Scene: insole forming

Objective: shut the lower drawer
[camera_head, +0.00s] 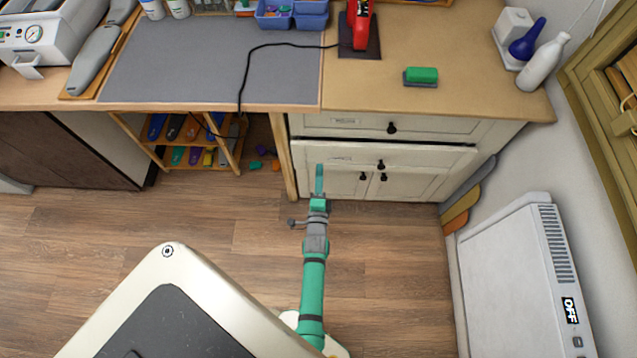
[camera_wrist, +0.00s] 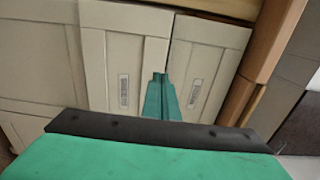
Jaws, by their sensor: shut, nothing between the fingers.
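The lower drawer (camera_head: 425,158) is the cream front with a dark knob below the upper drawer (camera_head: 450,128). It seems to stand slightly proud of the cabinet, with a thin dark gap along its top edge. My gripper (camera_head: 319,168) is shut and empty, its green fingers pointing at the left part of the lower drawer's front. In the wrist view the fingers (camera_wrist: 160,76) overlap the edge between the lower drawer (camera_wrist: 122,60) and the upper drawer (camera_wrist: 208,62). I cannot tell whether they touch the front.
Cupboard doors (camera_head: 410,186) are below the drawers. A wooden table leg (camera_head: 285,160) stands left of the cabinet. A white heater (camera_head: 510,270) stands at right. A green block (camera_head: 421,75) lies on the worktop (camera_head: 450,95). Floor (camera_head: 390,260) is clear before the cabinet.

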